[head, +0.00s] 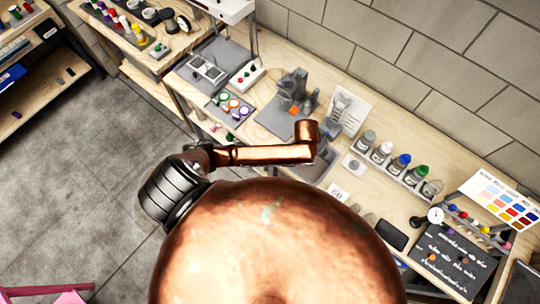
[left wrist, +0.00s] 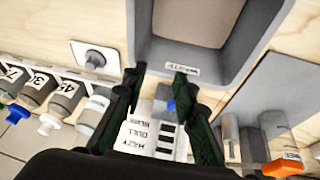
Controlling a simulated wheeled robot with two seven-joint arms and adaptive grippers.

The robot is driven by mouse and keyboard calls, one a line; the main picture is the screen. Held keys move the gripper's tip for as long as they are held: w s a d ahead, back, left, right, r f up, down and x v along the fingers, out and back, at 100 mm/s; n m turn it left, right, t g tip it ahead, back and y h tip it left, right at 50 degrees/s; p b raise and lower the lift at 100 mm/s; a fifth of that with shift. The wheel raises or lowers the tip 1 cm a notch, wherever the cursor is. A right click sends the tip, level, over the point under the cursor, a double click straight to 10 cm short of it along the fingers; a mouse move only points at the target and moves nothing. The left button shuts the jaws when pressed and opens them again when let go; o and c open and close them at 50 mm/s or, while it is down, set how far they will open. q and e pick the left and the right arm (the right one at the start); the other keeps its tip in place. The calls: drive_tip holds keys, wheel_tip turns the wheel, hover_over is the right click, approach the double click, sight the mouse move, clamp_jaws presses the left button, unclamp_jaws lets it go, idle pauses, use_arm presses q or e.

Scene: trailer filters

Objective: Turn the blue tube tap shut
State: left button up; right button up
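In the left wrist view, a small blue tap (left wrist: 170,106) shows between the fingers of my left gripper (left wrist: 160,71), beyond them and partly hidden. The two dark green fingers are apart, with nothing held. I cannot tell how far the tap is from them or which way it is turned. A white card with printed words and black bars (left wrist: 150,138) is behind the tap. In the head view, the card (head: 352,110) stands at the back of the bench; the tap is not clear there, and my copper arm hides the left gripper. My right gripper is not in view.
A grey tray (left wrist: 257,17) lies beyond the left fingertips. A white plate with a round knob (left wrist: 95,58) and a row of numbered bottles (left wrist: 68,98) are to the left. Clear cylinders (left wrist: 272,124) and an orange block (left wrist: 282,168) are to the right.

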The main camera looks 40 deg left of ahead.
use_arm(q)
drive_tip(key=s+a+f+b, duration=0.2)
drive_tip(key=s+a+f, duration=0.15)
drive_tip(key=s, duration=0.25)
drive_tip(key=s+a+f+b, duration=0.2)
drive_tip(key=s+a, duration=0.3)
drive_tip(key=s, duration=0.1)
drive_tip(key=s+a+f+b, duration=0.3)
drive_tip(key=s+f+b, duration=0.2)
drive_tip(key=f+b, duration=0.3)
drive_tip(key=shift+s+a+f+n+y, duration=0.25)
drive_tip(key=shift+s+f+n+y, duration=0.05)
drive_tip(key=shift+f, duration=0.55)
